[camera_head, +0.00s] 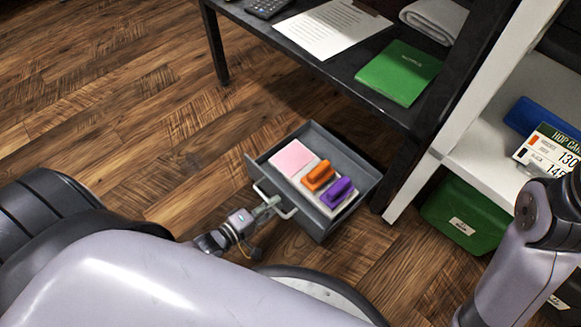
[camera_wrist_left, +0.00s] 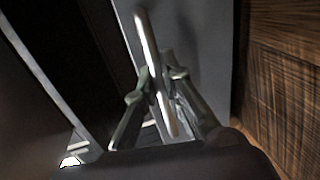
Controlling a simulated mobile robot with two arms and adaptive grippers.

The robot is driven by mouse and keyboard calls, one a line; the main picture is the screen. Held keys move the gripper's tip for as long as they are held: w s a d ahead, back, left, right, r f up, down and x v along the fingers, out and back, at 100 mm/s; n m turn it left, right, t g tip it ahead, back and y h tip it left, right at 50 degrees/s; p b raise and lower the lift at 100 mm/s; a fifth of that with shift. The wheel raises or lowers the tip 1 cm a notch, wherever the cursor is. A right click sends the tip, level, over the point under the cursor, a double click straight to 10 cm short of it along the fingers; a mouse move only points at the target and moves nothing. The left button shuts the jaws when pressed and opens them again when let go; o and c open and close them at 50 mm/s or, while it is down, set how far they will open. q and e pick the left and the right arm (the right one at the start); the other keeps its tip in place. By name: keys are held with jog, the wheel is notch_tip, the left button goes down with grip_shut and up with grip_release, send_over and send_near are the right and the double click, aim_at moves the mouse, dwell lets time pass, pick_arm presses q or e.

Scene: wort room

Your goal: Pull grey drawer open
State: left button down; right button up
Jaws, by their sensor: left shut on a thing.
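The grey drawer (camera_head: 356,208) stands pulled out from under the dark desk in the head view. Its inside shows from above, with a pink notepad, an orange object and a purple object in it. The drawer's pale handle (camera_head: 290,213) is on its front, and it also shows as a metal bar (camera_wrist_left: 150,62) in the left wrist view. My left gripper (camera_head: 268,207) is at the handle, its fingers (camera_wrist_left: 157,95) shut around the bar. My right arm shows at the right of the head view, but its gripper is out of view.
The dark desk (camera_head: 345,68) above holds a paper sheet (camera_head: 320,28), a green book (camera_head: 398,72) and a folded towel. A white shelf (camera_head: 480,150) with a green bin (camera_head: 465,215) stands at the right. The wooden floor (camera_head: 110,110) at the left is clear.

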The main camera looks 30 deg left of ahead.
pick_arm(q)
jog(key=f+p+v, duration=0.1)
jog(key=v, duration=0.6)
jog(key=shift+s+a+f, duration=0.15)
jog(key=shift+s+f, duration=0.1)
jog(key=shift+s, duration=0.1)
jog(key=c, duration=1.7)
grip_release()
